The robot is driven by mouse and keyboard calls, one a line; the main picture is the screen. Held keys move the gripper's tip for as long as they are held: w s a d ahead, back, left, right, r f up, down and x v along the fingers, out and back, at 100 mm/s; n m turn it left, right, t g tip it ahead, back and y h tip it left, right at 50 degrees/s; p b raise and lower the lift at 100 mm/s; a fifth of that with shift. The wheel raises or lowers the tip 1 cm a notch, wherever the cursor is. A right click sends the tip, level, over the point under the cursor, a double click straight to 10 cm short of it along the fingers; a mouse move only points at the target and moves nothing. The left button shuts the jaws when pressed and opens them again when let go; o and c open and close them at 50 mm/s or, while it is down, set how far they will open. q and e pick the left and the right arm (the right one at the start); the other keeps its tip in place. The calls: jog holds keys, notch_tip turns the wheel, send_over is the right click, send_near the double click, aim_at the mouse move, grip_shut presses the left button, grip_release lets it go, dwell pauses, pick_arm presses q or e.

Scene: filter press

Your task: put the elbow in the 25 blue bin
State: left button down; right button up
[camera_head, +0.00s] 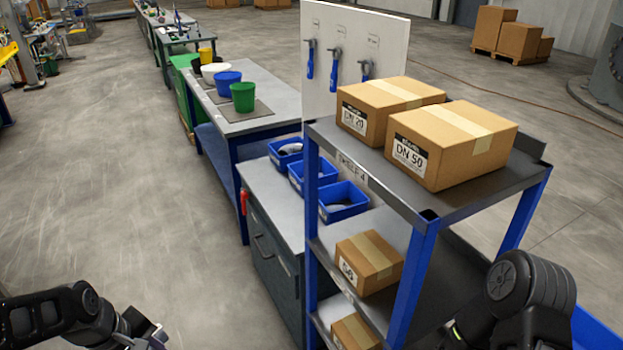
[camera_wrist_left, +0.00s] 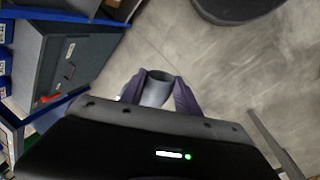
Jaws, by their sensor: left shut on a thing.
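My left gripper (camera_head: 152,337) is low at the bottom left of the head view, over the floor and well away from the bins. In the left wrist view my left gripper (camera_wrist_left: 158,92) is shut on the grey elbow (camera_wrist_left: 155,90), whose round open end shows between the fingers. Three blue bins stand in a row on the grey worktop: a far one (camera_head: 281,160), a middle one (camera_head: 305,183) and a near one (camera_head: 342,214). Dark or grey parts lie in them. I cannot read which one is marked 25. My right gripper is out of view.
A blue-framed shelf rack (camera_head: 420,270) with cardboard boxes (camera_head: 450,145) stands in front of the worktop's near end. A tool board (camera_head: 350,45) rises behind the bins. A table with coloured buckets (camera_head: 243,97) is beyond. The floor at left is clear.

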pick_arm(q)
jog(key=shift+w, duration=0.1)
jog(key=w+d+f+m+g+h, duration=0.1)
jog(key=w+d+f+m+g, duration=0.1)
jog(key=w+d+f+m, duration=0.8)
jog(key=shift+w+d+f+m+g, duration=0.3)
jog(key=shift+d+f+m, duration=0.4)
